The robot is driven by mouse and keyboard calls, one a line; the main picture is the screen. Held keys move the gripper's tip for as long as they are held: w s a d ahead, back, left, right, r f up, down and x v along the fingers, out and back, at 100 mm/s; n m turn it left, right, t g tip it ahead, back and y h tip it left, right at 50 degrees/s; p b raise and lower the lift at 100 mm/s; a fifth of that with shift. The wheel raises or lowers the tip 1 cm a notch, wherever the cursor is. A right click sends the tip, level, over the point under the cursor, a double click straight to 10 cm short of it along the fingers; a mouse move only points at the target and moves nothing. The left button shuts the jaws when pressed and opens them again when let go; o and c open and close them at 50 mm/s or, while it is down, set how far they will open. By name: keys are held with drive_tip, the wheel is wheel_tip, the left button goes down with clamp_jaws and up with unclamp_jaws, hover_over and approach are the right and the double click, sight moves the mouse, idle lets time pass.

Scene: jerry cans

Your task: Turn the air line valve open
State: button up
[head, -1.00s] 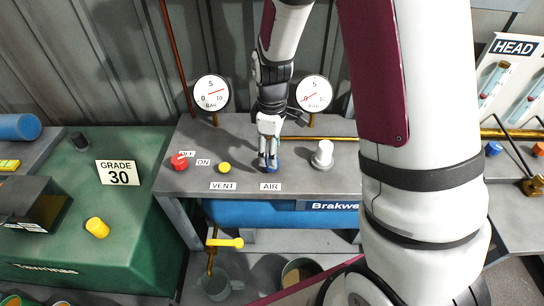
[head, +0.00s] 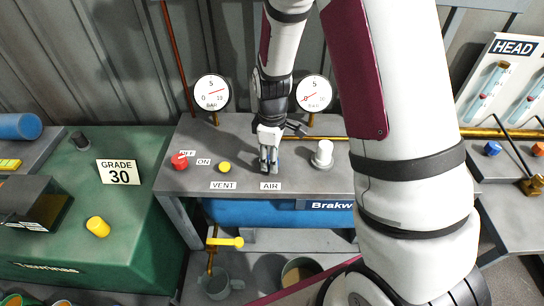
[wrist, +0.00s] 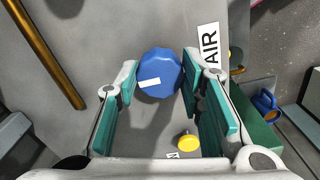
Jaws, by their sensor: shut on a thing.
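The air valve is a blue knob (wrist: 159,72) with a white mark on its top, beside the AIR label (wrist: 210,46) on the grey bench top. In the head view the AIR label (head: 270,186) lies just in front of my gripper (head: 268,168), which points down at the bench. In the wrist view my gripper (wrist: 160,82) has its green-padded fingers on both sides of the knob, shut on it near the fingertips. In the head view the fingers largely hide the knob.
A red knob (head: 179,161), a yellow VENT button (head: 224,167) and a white knob (head: 322,154) stand on the same bench. Two round gauges (head: 212,93) (head: 314,93) rise behind. A brass pipe (head: 410,133) runs along the back right.

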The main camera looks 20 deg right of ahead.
drive_tip(key=shift+m, duration=0.3)
drive_tip(key=m, duration=0.3)
drive_tip(key=shift+m, duration=0.3)
drive_tip(key=m+p, duration=0.1)
drive_tip(key=m, duration=0.3)
drive_tip(key=shift+a+m, duration=0.1)
drive_tip(key=shift+m, duration=0.2)
drive_tip(key=m, duration=0.4)
drive_tip(key=shift+m+p, duration=0.3)
drive_tip(key=shift+p, duration=0.05)
drive_tip(key=shift+a+m+p, duration=0.1)
drive_tip(key=shift+m+p, duration=0.2)
drive_tip(key=shift+m, duration=1.9)
drive_tip(key=o, duration=1.2)
drive_tip(key=shift+c, duration=0.2)
